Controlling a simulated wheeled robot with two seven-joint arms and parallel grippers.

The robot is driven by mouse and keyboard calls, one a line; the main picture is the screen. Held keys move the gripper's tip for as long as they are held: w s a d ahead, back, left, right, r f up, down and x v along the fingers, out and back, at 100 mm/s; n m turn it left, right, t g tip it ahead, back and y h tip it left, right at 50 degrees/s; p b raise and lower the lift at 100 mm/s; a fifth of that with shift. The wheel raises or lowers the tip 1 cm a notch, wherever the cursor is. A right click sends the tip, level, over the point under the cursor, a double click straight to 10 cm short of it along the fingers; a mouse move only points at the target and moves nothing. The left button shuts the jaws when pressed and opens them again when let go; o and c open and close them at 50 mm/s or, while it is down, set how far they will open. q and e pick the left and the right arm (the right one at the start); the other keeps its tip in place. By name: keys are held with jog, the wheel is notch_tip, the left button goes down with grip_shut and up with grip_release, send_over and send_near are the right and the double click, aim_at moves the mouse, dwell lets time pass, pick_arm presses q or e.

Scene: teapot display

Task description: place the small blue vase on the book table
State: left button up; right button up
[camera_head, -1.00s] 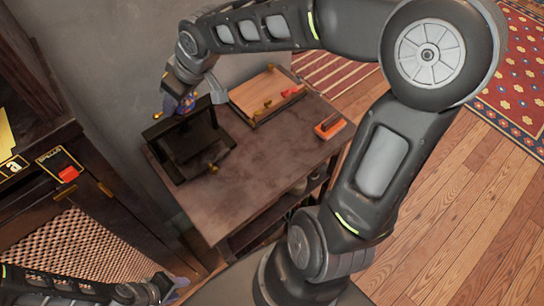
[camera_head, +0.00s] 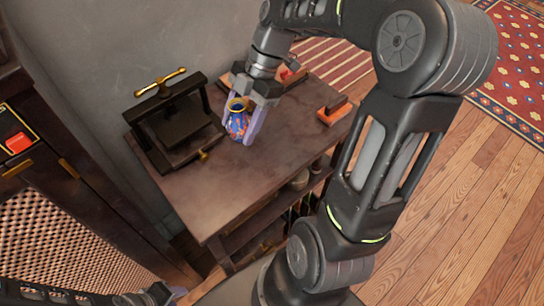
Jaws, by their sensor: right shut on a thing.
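The small blue vase (camera_head: 237,122), with a coloured pattern and a golden rim, is held upright between the fingers of my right gripper (camera_head: 243,117). The gripper is shut on it. The vase is over the middle of the dark wooden table (camera_head: 235,190), just right of the black press. I cannot tell whether its base touches the tabletop. My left gripper (camera_head: 165,294) is at the bottom edge, mostly cut off, and its opening cannot be made out.
A black book press (camera_head: 175,130) with a brass handle stands on the table's left part. Small red-orange tools (camera_head: 334,112) lie at the right end. A wooden board is partly hidden behind my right gripper. The table's front is clear. A cabinet with a mesh front (camera_head: 65,245) stands at left.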

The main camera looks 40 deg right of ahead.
aim_at(254, 185)
jog(key=shift+s+d+f+n+g, duration=0.1)
jog(key=shift+s+f+n+g, duration=0.25)
jog(key=shift+n, duration=0.35)
jog(key=shift+s+r, duration=0.1)
jog(key=shift+s, duration=0.15)
pick_arm(q)
jog(key=shift+f, duration=0.55)
pick_arm(e)
jog(key=shift+f, duration=3.15)
jog(key=shift+f, duration=0.1)
pick_arm(q)
jog(key=shift+f, duration=0.1)
pick_arm(e)
jog(key=shift+f, duration=1.75)
